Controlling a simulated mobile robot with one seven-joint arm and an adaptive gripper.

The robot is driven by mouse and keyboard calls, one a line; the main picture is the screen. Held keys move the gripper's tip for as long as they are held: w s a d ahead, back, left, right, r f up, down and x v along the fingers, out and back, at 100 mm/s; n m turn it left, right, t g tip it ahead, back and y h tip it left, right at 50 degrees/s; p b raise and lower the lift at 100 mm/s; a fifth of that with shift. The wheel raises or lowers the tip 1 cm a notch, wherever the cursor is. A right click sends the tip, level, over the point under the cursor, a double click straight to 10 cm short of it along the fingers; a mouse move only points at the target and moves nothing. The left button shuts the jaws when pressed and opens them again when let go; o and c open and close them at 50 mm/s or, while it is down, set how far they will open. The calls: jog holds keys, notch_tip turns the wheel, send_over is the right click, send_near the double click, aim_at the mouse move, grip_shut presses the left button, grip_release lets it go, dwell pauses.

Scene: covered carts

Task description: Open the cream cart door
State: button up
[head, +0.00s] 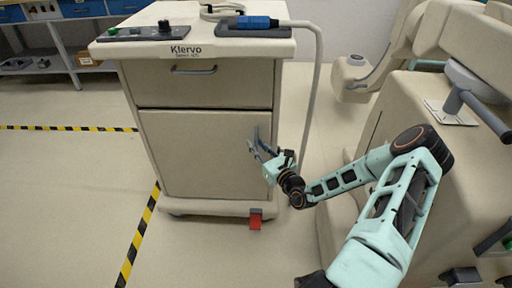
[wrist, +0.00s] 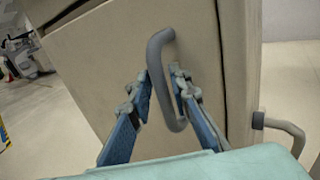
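The cream cart door (head: 195,155) is the large lower panel of the cream cart and looks shut in the head view. Its grey bar handle (wrist: 162,75) runs upright near the door's right edge in the wrist view. My gripper (head: 257,143) is at the right side of the door, in front of the handle. In the wrist view my gripper (wrist: 160,88) has its blue-grey fingers apart, one on each side of the handle. The right finger is very near the bar; I cannot tell whether it touches. In the head view the fingers partly hide the handle.
A closed drawer (head: 205,82) with its own handle sits above the door. A blue-handled device (head: 257,22) lies on the cart top, its hose hanging at the right. A red pedal (head: 255,219) is at the cart's foot. Large cream equipment (head: 395,110) stands right; floor at left is clear.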

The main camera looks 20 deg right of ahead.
jog(key=shift+w, duration=0.15)
grip_shut()
dwell(0.4)
